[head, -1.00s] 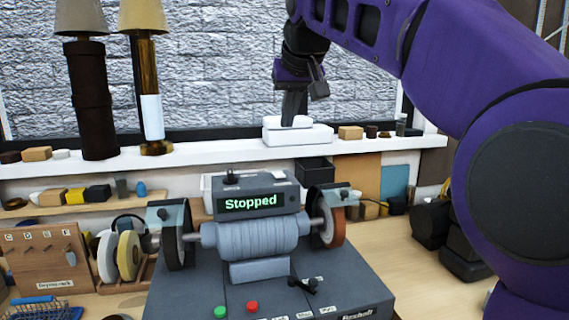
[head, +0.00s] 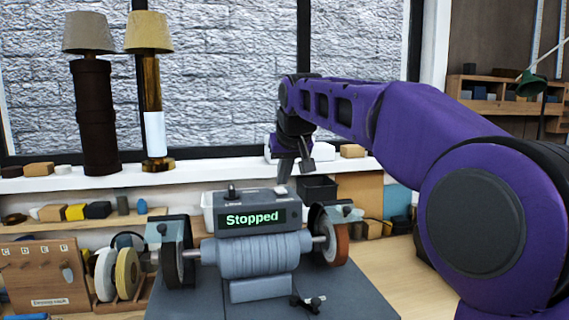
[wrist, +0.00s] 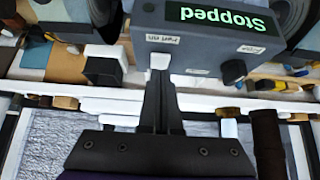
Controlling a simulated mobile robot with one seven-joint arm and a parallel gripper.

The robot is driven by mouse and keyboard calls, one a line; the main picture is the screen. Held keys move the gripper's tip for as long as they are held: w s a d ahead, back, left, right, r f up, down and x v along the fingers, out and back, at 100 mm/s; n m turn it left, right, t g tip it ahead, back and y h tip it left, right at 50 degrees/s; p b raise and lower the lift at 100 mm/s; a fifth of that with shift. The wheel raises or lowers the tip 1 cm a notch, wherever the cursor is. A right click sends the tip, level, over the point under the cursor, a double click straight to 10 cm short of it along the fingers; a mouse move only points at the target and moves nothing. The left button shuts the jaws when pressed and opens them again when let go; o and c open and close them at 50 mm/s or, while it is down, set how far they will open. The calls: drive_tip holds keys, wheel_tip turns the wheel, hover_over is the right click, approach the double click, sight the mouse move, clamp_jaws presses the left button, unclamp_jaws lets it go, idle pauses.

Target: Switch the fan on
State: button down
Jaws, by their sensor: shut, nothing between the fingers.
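A grey control box (head: 240,201) with a lit green "Stopped" display (head: 251,219) sits above the grinder's motor. In the wrist view the box (wrist: 200,50) appears upside down. A pale, light-topped switch (wrist: 160,61) is on its face, with small labels beside it; one seems to read "Fan on". A black knob (wrist: 232,71) stands at the other end, also visible in the head view (head: 231,191). My gripper (head: 284,181) is shut and empty, at the right rear of the box. Its fingertips (wrist: 160,77) are right at the switch; I cannot tell whether they touch.
The grinder motor (head: 258,247) has a wheel on each side, the right one (head: 335,240) reddish. A black bin (head: 317,188) stands just right of my gripper. Two lamps (head: 95,115) (head: 152,100) stand on the white sill at left. The bench at right has free room.

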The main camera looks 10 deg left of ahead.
drive_tip(key=shift+f, duration=0.6)
drive_tip(key=f+b, duration=0.1)
drive_tip(key=b, duration=0.2)
drive_tip(key=shift+s+d+f+t, duration=0.1)
drive_tip(key=shift+s+f+t, duration=0.05)
drive_tip(key=shift+t, duration=0.15)
drive_tip(key=shift+r, duration=0.35)
drive_tip(key=shift+r+p, duration=0.75)
drive_tip(key=shift+p, duration=0.25)
